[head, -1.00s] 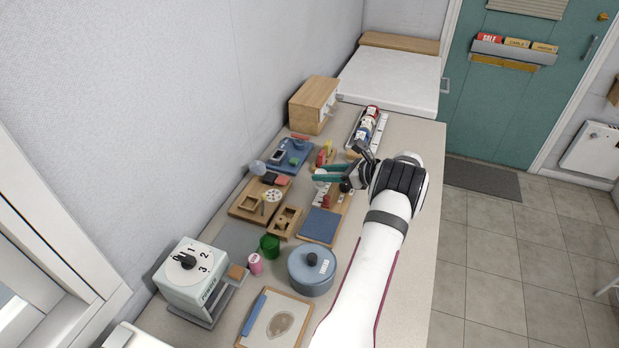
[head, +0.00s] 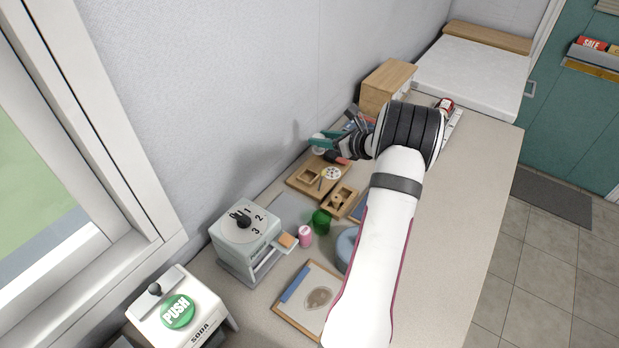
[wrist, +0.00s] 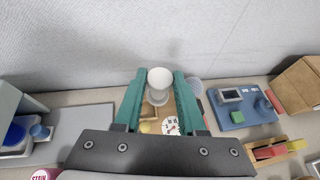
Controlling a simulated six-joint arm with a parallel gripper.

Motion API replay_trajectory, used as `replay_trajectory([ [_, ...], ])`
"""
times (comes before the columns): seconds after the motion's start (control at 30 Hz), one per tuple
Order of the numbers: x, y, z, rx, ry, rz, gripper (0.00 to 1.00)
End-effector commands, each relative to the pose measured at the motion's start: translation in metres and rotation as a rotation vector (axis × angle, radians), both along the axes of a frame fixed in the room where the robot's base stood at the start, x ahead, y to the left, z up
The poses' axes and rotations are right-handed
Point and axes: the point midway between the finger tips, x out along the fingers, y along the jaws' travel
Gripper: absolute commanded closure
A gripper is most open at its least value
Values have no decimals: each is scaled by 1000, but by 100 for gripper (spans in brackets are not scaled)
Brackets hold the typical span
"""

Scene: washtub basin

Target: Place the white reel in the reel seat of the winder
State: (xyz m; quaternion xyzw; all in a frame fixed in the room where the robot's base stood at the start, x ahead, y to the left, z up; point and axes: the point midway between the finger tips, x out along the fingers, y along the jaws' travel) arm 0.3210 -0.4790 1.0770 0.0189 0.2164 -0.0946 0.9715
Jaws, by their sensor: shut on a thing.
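My gripper (head: 322,141) has teal fingers and is shut on the white reel (head: 318,150), near the wall at the far end of a wooden board (head: 298,183). In the wrist view the white reel (wrist: 159,80) sits upright between the two teal fingers (wrist: 159,92). The board carries a square wooden frame and a spotted white disc (head: 331,173); the disc also shows below the reel in the wrist view (wrist: 171,126). I cannot tell for sure which part is the winder's reel seat; the gripper hides some of the area below it.
A small wooden block with holes (head: 341,199), a green cup (head: 321,220) and a pink can (head: 305,237) stand nearer. A dial box (head: 243,238) is at left.

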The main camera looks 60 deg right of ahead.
Motion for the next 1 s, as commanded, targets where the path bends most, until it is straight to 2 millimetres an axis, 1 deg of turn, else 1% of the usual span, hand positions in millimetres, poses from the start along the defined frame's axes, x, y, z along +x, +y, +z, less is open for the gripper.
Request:
replay_trajectory([
  [0.03,11,8,0,4,4,2,100],
  [0.07,16,11,-1,7,6,0,100],
  [0.13,22,16,-8,14,11,-4,100],
  [0.3,23,17,-50,16,13,-6,100],
  [0.37,23,17,-60,14,13,-6,100],
  [0.5,23,17,-89,14,11,-6,100],
  [0.57,22,17,-98,13,12,-6,100],
  [0.63,22,17,-102,12,11,-6,100],
  [0.93,22,16,-105,11,11,-5,100],
  [0.97,22,16,-105,11,11,-5,58],
  [1.0,22,16,-105,10,11,-5,51],
])
